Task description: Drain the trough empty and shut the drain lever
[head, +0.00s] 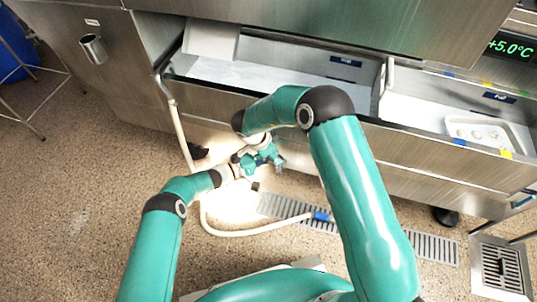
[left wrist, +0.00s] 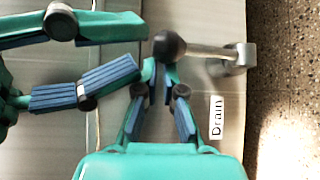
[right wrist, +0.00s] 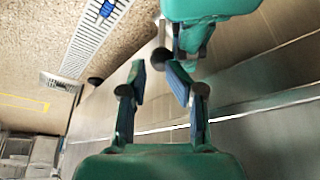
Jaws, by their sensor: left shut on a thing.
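The steel trough (head: 215,98) runs across the head view, with a pale interior; I cannot tell its water level. The drain lever (left wrist: 210,52) is a metal rod with a black ball knob (left wrist: 169,46), beside a "Drain" label (left wrist: 216,117) in the left wrist view. My left gripper (head: 246,164) is at the lever's knob end, its fingertips (left wrist: 159,72) shut on it. My right gripper (head: 267,157) is close beside it, its fingers (right wrist: 157,74) apart and empty. The grippers and right arm hide the lever in the head view.
A pale hose (head: 182,135) runs from the trough's left end down to the floor, ending in a blue fitting over a long floor grate (head: 425,245). A white tray (head: 512,140) sits in the right compartment. Open floor lies at left.

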